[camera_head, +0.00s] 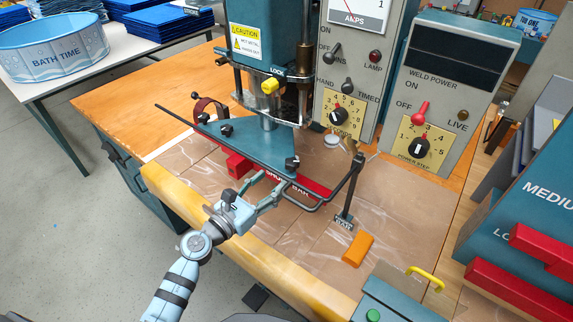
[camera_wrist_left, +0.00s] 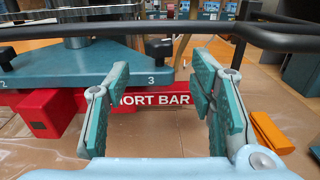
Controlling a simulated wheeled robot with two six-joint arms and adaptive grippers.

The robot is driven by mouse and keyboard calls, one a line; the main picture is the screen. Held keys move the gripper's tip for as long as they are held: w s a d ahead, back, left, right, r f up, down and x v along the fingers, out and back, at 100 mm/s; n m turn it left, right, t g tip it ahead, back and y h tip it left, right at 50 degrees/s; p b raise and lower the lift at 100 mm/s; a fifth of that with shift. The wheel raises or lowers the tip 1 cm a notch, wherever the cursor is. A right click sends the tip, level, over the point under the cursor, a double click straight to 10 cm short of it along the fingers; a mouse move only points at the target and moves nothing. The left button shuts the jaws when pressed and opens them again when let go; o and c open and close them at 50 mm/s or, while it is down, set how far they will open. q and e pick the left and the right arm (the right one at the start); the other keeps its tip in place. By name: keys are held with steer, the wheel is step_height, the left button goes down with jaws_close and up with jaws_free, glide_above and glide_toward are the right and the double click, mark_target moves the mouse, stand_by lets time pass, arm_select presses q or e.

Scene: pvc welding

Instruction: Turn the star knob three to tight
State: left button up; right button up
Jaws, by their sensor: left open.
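Star knob three (camera_head: 292,163) is a black knob at the right corner of the teal triangular plate (camera_head: 255,146). In the left wrist view the knob (camera_wrist_left: 158,48) stands beside the white number 3, ahead of the fingers. My left gripper (camera_head: 273,190) is open and empty, just in front of that corner and apart from the knob. In the left wrist view its two fingers (camera_wrist_left: 162,85) spread either side of the knob's line, with the knob beyond them. I cannot tell how tight the knob is. My right gripper is not in view.
A black bent bar (camera_head: 330,200) runs close to the knob and crosses above it in the left wrist view. A red bar marked SHORT BAR (camera_wrist_left: 165,98) lies under the plate. An orange block (camera_head: 357,249) is to the right. Control boxes (camera_head: 440,90) stand behind.

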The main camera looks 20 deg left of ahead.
mark_target(287, 168)
arm_select(q)
steer(key=x, duration=0.7)
steer(key=shift+w+d+b, duration=0.1)
steer(key=shift+w+b, duration=0.2)
steer(key=shift+b, duration=0.05)
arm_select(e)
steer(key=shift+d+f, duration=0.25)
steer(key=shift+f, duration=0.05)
arm_select(q)
steer(key=shift+c, duration=0.2)
